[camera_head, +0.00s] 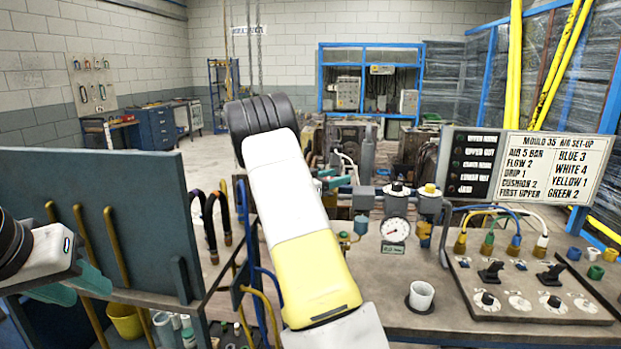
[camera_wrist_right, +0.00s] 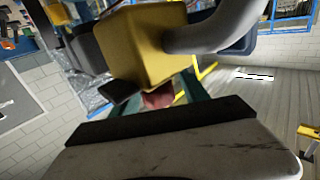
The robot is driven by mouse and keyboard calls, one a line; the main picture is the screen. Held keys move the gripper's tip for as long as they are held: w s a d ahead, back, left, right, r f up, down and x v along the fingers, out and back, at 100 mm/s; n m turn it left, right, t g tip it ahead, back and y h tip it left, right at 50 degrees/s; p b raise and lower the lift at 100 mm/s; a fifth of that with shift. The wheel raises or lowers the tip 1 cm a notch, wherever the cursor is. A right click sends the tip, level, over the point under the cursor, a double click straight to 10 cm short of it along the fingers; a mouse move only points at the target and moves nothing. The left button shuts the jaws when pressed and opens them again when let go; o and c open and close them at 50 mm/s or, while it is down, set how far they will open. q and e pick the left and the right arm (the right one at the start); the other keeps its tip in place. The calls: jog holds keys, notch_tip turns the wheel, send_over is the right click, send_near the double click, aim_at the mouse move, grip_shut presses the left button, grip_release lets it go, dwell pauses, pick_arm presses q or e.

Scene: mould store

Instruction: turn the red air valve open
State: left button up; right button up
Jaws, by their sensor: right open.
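The right wrist view shows a small dull red part (camera_wrist_right: 158,97), probably the red air valve, below a yellow block (camera_wrist_right: 145,45) with a grey pipe. The teal fingers of my right gripper (camera_wrist_right: 146,92) stand apart on either side of it; contact cannot be told. In the head view my right gripper (camera_head: 332,181) shows as small teal fingers beyond my white and yellow arm, left of the pressure gauge (camera_head: 396,230). I cannot make out the red valve there. My left gripper (camera_head: 80,288) is at the lower left, its teal fingers apart and empty.
The workbench (camera_head: 390,285) carries a white cup (camera_head: 421,296), a control plate (camera_head: 530,290) with coloured hoses, and a set-up sign (camera_head: 556,165). A dark upright panel (camera_head: 110,200) stands between my arms. Yellow and blue hoses hang along the bench's left edge.

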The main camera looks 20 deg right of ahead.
grip_shut()
